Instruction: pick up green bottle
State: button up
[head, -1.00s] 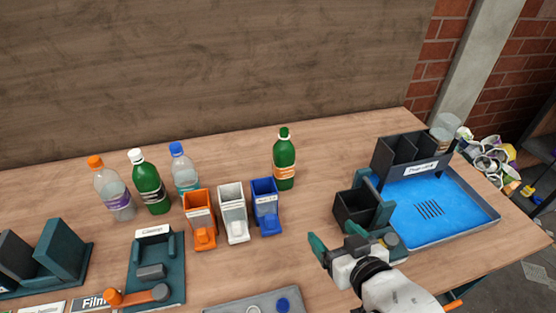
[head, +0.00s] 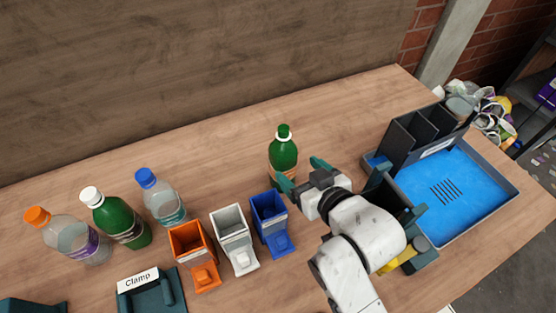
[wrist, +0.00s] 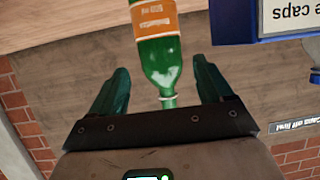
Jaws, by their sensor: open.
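A green bottle (head: 283,150) with a white neck ring, green cap and orange label stands upright on the wooden table, right of the blue bin. It also shows in the wrist view (wrist: 158,58), upside down, between the two teal fingers. My gripper (head: 299,172) is open at the bottle, with one finger at its lower front and the other to its right. In the wrist view my gripper (wrist: 160,88) has gaps on both sides of the bottle. A second green bottle (head: 116,220) with a white cap stands at the left.
Orange (head: 194,252), white (head: 234,240) and blue (head: 269,222) bins stand left of my arm. Clear bottles with an orange cap (head: 66,235) and a blue cap (head: 160,198) flank the white-capped one. A blue tray (head: 455,190) and dark holders (head: 420,140) lie to the right.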

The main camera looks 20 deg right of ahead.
jog(key=f, duration=0.6)
jog(key=shift+w+f, duration=0.4)
jog(key=shift+x, duration=3.3)
jog(key=shift+c, duration=0.3)
jog(key=c, duration=0.7)
